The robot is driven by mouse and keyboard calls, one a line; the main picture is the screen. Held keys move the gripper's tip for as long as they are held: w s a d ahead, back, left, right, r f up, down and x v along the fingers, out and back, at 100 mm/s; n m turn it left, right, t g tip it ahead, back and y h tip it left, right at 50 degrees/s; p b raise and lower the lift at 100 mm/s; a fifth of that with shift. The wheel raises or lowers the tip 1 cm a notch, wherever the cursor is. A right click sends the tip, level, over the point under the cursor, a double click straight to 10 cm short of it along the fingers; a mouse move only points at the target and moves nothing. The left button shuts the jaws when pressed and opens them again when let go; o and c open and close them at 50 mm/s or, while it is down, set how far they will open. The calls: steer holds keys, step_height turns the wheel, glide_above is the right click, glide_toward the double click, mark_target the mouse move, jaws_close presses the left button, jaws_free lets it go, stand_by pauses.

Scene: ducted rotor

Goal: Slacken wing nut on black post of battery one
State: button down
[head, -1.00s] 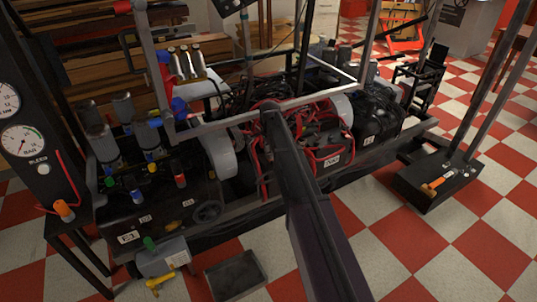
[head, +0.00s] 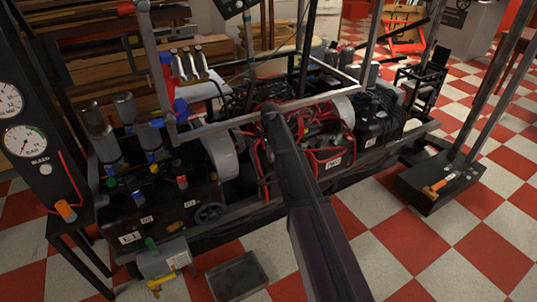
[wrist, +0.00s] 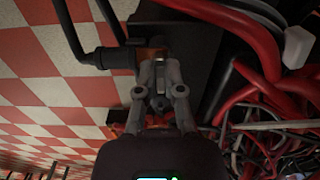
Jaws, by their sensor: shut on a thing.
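In the wrist view my gripper (wrist: 160,74) has its two grey fingertips close together, shut on a small dark piece at a cable end, which I take as the wing nut; the tips mostly hide it. An orange-brown piece (wrist: 151,54) shows just behind the tips. A thick black cable (wrist: 104,57) comes in from the left to this spot. A dark block, likely the battery (wrist: 205,45), lies beside the tips on the right. In the head view my arm reaches into the red cables, and my gripper and the post are not clearly visible there.
Loose red cables (wrist: 260,50) crowd the right of the wrist view. In the head view a metal frame rail (head: 240,118) crosses beside my arm. A gauge panel (head: 35,110) stands at the left, a dark tray (head: 237,276) lies on the floor, and checkered floor is open at the right.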

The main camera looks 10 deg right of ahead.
steer(key=shift+d, duration=0.3)
steer(key=n, duration=0.4)
steer(key=shift+d+n, duration=0.1)
steer(key=shift+n, duration=0.3)
steer(key=n, duration=1)
steer(key=shift+n, duration=0.4)
steer(key=n, duration=0.4)
steer(key=shift+n, duration=0.3)
steer(key=shift+a, duration=0.2)
steer(key=c, duration=0.8)
jaws_free()
steer(key=shift+o, duration=0.2)
